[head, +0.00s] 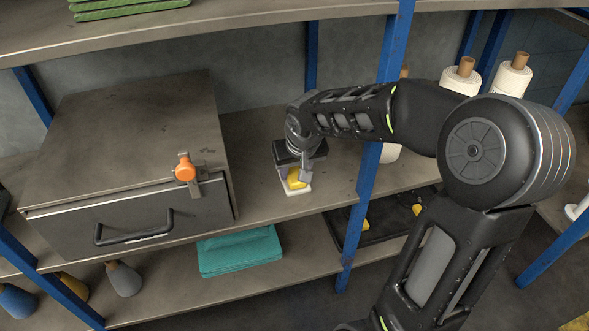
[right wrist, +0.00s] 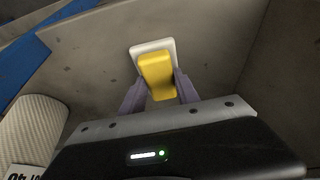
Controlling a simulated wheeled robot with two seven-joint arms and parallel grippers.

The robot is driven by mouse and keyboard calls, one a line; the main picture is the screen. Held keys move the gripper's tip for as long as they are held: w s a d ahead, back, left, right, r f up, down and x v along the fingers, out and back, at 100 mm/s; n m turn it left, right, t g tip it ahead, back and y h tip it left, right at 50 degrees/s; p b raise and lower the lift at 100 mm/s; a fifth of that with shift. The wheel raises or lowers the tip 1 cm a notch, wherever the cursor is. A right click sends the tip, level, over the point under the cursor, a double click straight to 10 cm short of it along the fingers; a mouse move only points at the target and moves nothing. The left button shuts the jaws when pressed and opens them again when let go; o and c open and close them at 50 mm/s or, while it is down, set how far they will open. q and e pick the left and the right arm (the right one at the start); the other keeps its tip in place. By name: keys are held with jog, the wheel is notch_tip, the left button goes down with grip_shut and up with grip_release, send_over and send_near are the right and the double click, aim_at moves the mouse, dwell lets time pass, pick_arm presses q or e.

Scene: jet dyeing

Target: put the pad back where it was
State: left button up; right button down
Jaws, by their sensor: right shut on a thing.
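The yellow pad (head: 294,181) is over the small white dish (head: 297,192) on the middle shelf. My right gripper (head: 299,176) reaches down over it and is shut on the pad. In the right wrist view the pad (right wrist: 157,79) sits between the two purple-grey fingers of the gripper (right wrist: 158,90). The white dish (right wrist: 147,47) shows behind the pad, with its rim out past the pad's far end. I cannot tell whether the pad touches the dish. My left gripper is not in view.
A grey drawer box (head: 145,140) with a black handle and an orange-knobbed latch (head: 186,170) stands left of the dish. A blue post (head: 362,205) rises to the right. White rolls (head: 460,76) stand beyond it. Teal cloths (head: 240,252) lie on the lower shelf.

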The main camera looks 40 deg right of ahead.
jog(key=c, duration=0.9)
grip_release()
jog(key=shift+r+p, duration=0.3)
jog(key=shift+p, duration=0.05)
jog(key=p+v, duration=0.3)
jog(key=v, duration=0.8)
jog(key=shift+s+r, duration=0.2)
jog(key=shift+r, duration=0.05)
jog(key=shift+s+a, duration=0.1)
